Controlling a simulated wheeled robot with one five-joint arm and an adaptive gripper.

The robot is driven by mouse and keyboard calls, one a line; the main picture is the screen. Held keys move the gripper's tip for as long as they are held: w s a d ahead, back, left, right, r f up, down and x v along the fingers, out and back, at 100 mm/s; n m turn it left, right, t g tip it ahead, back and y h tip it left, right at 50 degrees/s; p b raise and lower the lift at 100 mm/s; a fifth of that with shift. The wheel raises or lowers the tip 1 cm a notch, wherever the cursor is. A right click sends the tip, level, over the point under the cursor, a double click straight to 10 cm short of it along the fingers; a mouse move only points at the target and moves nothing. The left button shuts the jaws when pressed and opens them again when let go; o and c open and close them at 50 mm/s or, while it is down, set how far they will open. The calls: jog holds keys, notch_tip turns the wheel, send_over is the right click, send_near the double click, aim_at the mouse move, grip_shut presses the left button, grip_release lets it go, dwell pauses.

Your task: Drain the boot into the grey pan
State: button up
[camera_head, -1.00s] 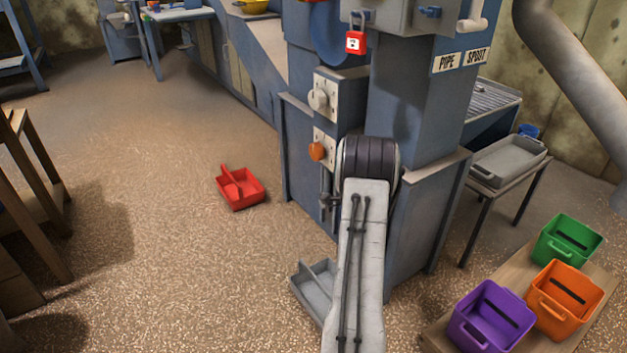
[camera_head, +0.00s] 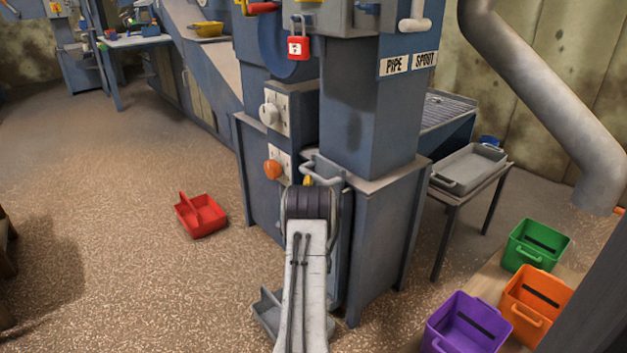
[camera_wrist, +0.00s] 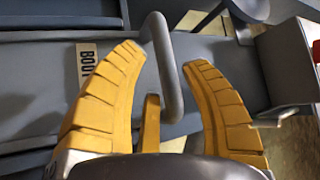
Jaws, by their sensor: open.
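The boot (camera_head: 375,235) is the blue-grey lower housing of the elevator. A pale grey bar handle (camera_head: 322,172) sticks out from its front. The grey pan (camera_head: 267,312) lies on the floor at the boot's foot, partly hidden by my arm. My gripper (camera_head: 308,181) is at the handle, mostly hidden behind my wrist in the head view. In the wrist view my yellow fingers (camera_wrist: 166,58) are spread, with the bent handle (camera_wrist: 168,75) between them; I see no clear grip on it. A label (camera_wrist: 86,66), partly covered by a finger, is on the housing.
A red pan (camera_head: 201,214) lies on open floor to the left. An orange knob (camera_head: 272,168) and a white knob (camera_head: 269,114) are on the housing. A red padlock (camera_head: 298,47) hangs above. Green (camera_head: 535,245), orange (camera_head: 535,305) and purple (camera_head: 467,323) bins stand at right.

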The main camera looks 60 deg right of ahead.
aim_at(314, 177)
jog(key=shift+b+x, duration=0.35)
jog(key=shift+x, duration=1.45)
jog(key=shift+c, duration=0.3)
grip_shut()
